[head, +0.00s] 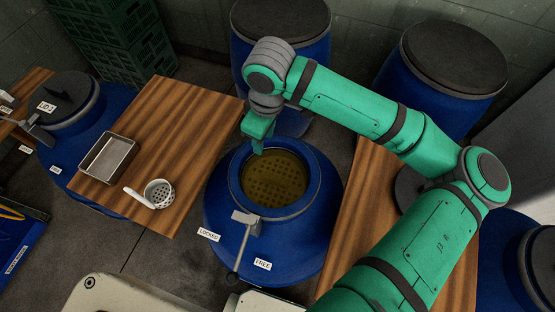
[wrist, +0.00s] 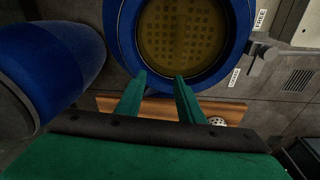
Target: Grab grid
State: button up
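The grid (head: 276,182) is a dark yellowish plate with rows of square holes, inside the round opening of the blue barrel (head: 226,222). Yellow-brown liquid seems to cover it; its depth is unclear. In the wrist view the grid (wrist: 184,32) lies ahead of the fingertips, inside the barrel's blue rim (wrist: 128,40). My green gripper (head: 258,148) is at the far left part of the barrel's rim, seemingly above it. In the wrist view its two fingers (wrist: 160,79) stand apart with nothing between them.
A lever (head: 245,222) on the barrel's front points between labels LOCKED (head: 208,235) and FREE (head: 263,265). A wooden table (head: 190,130) at left holds a metal tray (head: 108,158) and a white perforated ladle (head: 158,193). Other blue barrels (head: 283,45) stand behind.

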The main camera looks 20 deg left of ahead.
jog(key=n+h, duration=0.1)
jog(key=h, duration=0.1)
send_near(273, 177)
notch_tip(273, 177, down, 3)
jog(key=shift+s+d+f+g+h, duration=0.2)
jog(key=shift+g+h, duration=0.1)
jog(key=shift+w+d+f, duration=0.1)
jog(key=shift+w+f, duration=0.05)
jog(key=shift+f, duration=0.9)
jog(key=shift+w+d+f, duration=0.1)
jog(key=shift+f, duration=0.95)
jog(key=shift+w+d+f, duration=0.1)
jog(key=shift+w+f, duration=0.05)
jog(key=shift+f, duration=0.95)
jog(key=shift+f, duration=0.15)
grip_shut()
